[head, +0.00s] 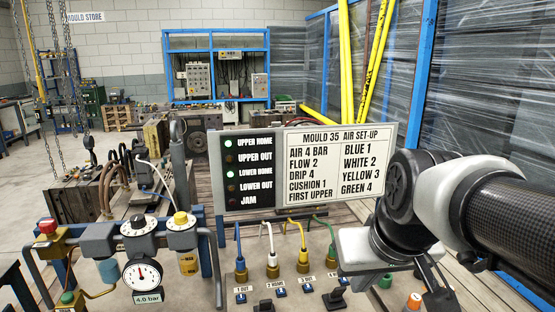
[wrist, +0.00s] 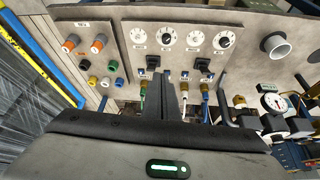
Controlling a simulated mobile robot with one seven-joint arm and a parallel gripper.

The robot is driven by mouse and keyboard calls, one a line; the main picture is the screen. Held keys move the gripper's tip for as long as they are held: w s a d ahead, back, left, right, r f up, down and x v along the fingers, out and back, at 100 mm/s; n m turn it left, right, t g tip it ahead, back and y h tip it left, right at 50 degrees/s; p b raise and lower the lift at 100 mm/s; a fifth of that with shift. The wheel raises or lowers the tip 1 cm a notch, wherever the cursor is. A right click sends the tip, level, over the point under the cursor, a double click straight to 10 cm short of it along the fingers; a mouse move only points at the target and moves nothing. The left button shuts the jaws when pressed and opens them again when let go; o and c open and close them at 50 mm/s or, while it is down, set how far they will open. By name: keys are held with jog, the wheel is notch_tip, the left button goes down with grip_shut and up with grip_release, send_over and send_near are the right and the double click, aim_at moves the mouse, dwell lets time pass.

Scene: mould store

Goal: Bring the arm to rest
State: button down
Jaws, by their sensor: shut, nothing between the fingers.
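My arm reaches in from the right edge of the head view, its black and white wrist bent over the right end of the bench. In the head view my gripper's fingertips are not clearly seen. In the wrist view my gripper (wrist: 170,88) shows as two dark fingers close together, shut and empty. They point toward a grey panel (wrist: 190,15) with dials, switches and coloured ports. I cannot tell whether they touch anything.
A sign board (head: 310,172) stands at the back of the bench; its UPPER HOME and LOWER HOME lamps are lit. Blue, white, yellow and green hoses (head: 303,240) run to brass fittings. A pressure gauge (head: 142,274) labelled 4.0 bar stands at left. Yellow posts (head: 345,60) rise behind.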

jog(key=s, duration=0.6)
notch_tip(320, 180, up, 12)
jog(key=p, duration=1.2)
jog(key=shift+f+m, duration=0.15)
jog(key=shift+m, duration=0.25)
